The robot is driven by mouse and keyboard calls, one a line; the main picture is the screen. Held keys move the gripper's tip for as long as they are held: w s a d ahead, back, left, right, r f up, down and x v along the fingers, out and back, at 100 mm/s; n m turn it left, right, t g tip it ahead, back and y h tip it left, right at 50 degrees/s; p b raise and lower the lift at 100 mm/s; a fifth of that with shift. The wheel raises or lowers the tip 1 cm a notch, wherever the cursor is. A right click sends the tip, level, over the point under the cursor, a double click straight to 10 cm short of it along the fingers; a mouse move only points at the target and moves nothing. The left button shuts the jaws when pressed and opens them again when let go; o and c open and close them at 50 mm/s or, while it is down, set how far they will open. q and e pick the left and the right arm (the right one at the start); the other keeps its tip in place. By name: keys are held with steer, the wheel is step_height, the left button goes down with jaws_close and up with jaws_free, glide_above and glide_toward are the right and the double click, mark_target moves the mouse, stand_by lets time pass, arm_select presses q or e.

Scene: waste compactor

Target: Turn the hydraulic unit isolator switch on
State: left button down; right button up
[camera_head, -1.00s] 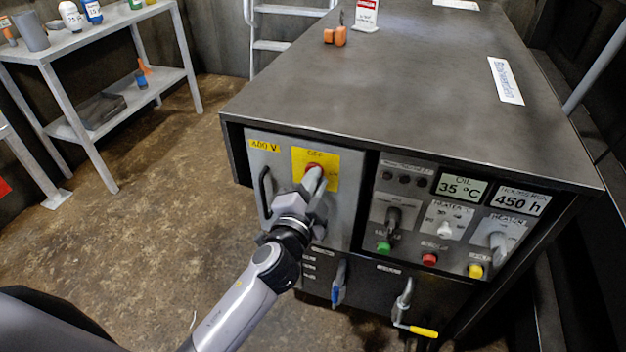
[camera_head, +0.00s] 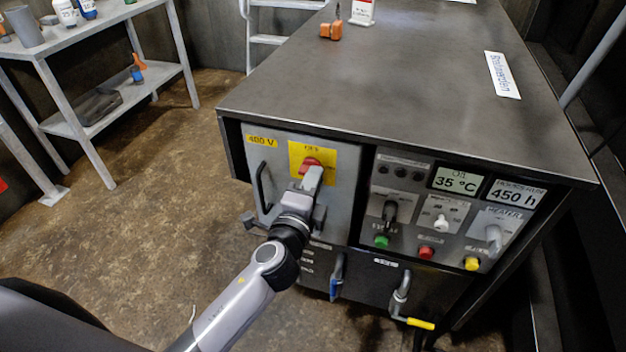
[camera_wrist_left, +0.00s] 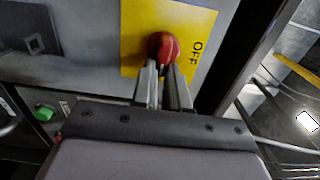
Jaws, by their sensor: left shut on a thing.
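The isolator switch is a red rotary knob (camera_head: 309,165) on a yellow plate (camera_head: 328,168), on the grey 400 V door of the hydraulic unit. My left gripper (camera_head: 313,178) reaches the knob from the front and is shut on it. In the left wrist view the red knob (camera_wrist_left: 163,47) sits between the two fingertips (camera_wrist_left: 164,66), and the word OFF shows on the yellow plate (camera_wrist_left: 200,22) to its right. The fingers hide part of the knob, so its exact angle is hard to tell. My right gripper is not in view.
A black door handle (camera_head: 263,187) stands just left of the switch. To the right is a control panel with a green button (camera_head: 381,241), a red button (camera_head: 426,252) and several knobs. A blue-handled valve (camera_head: 337,277) and a yellow-handled lever (camera_head: 420,324) are below.

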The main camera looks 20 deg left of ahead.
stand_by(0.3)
arm_select(q)
steer(key=c, duration=1.1)
jaws_free()
steer(key=shift+c, duration=0.2)
steer(key=s, duration=0.7)
steer(key=shift+a, duration=0.1)
steer(key=s+a+f+n+g+h, duration=0.1)
steer(key=s+a+f+n+g, duration=0.25)
steer(key=s+f+n, duration=0.45)
steer(key=s+a+f+n+g+h, duration=0.15)
steer(key=s+f+n+g, duration=0.25)
steer(key=s+f+n, duration=0.45)
step_height(320, 180, up, 11)
steer(key=a+p, duration=0.1)
steer(key=p, duration=1.2)
steer(key=shift+s+a+r+y, duration=0.15)
steer(key=shift+s+r+y, duration=0.1)
steer(key=shift+y, duration=0.2)
